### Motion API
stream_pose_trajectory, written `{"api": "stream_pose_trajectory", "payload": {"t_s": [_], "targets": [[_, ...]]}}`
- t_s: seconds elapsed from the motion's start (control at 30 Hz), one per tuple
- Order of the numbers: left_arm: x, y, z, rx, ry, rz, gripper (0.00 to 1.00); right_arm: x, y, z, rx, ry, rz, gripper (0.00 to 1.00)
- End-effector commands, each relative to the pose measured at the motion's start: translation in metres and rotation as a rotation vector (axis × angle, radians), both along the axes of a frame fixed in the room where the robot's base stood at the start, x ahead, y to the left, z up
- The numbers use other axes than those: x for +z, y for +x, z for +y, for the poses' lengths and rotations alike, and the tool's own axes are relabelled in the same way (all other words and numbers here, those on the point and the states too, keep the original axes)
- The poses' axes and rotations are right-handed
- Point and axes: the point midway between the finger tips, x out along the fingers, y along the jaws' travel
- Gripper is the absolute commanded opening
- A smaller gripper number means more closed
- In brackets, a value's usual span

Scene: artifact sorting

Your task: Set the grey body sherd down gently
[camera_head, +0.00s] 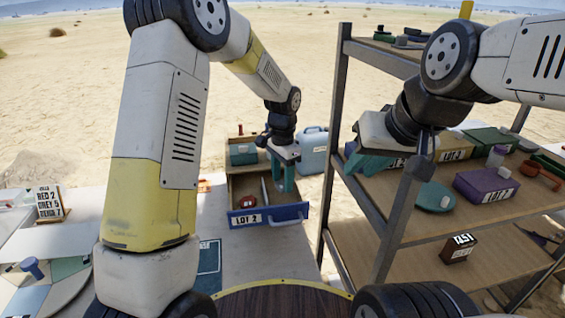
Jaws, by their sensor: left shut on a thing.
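My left gripper (283,180) points down over the open drawer (268,216) labelled LOT 2, its teal fingers inside the drawer's outline. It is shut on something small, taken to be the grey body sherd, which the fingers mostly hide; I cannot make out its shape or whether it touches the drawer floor. A thin pale upright piece shows just left of the fingers. A small red and white item (247,201) lies in the drawer's left part. My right gripper (362,163) is at the left end of the shelf rack, its fingers too unclear to tell open from shut.
The metal rack (335,130) at right holds a purple box (485,186), a teal round item (434,197) and a dark box (458,248). A pale blue jug (313,150) stands behind the drawer. A sign (48,203) reading RED 2, GREY 5 stands far left.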

Motion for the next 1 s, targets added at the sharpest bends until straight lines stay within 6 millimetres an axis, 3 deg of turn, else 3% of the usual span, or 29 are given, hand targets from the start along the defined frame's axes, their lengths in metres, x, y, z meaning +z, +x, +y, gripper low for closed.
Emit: {"api": "stream_pose_trajectory", "payload": {"t_s": [0.43,1.0], "targets": [[-0.040,0.000,0.001,0.000,0.001,0.001,0.10,0.000,0.000,0.000,0.000,0.000,0.000,0.25],[-0.046,0.000,0.000,0.000,0.000,-0.001,0.10,0.000,0.000,0.000,0.000,0.000,0.000,0.25]]}}
